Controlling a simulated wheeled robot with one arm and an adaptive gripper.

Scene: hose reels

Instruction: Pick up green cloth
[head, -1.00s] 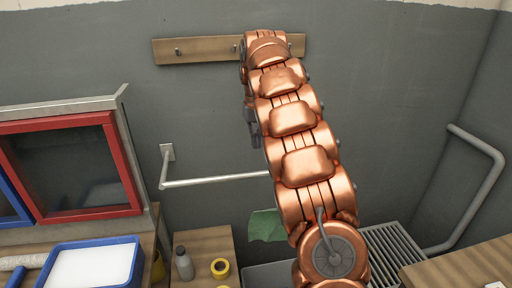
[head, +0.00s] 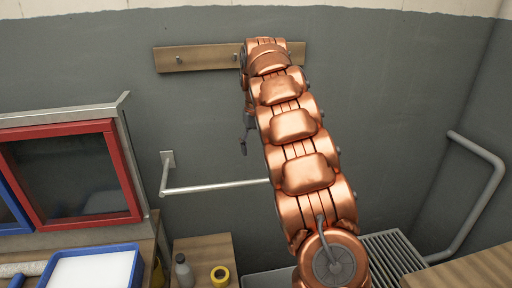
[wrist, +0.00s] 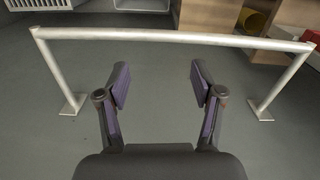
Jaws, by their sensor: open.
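The green cloth is not visible in either view now. My gripper (head: 245,138) shows in the head view as a small dark shape left of my arm, in front of the wall and above the metal rail (head: 215,187). In the wrist view my gripper (wrist: 160,84) has its two purple-padded fingers wide apart, with nothing between them. The same rail (wrist: 170,37) spans the upper part of that view, ahead of the fingertips. My arm hides part of the rail and the area behind it in the head view.
A wooden peg board (head: 205,54) is on the wall. At lower left are a red-framed window (head: 128,150), a blue-rimmed tray (head: 138,264), a grey bottle (head: 183,270) and a yellow roll (head: 229,276). A slatted grate (head: 395,255) and bent pipe (head: 488,190) are at right.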

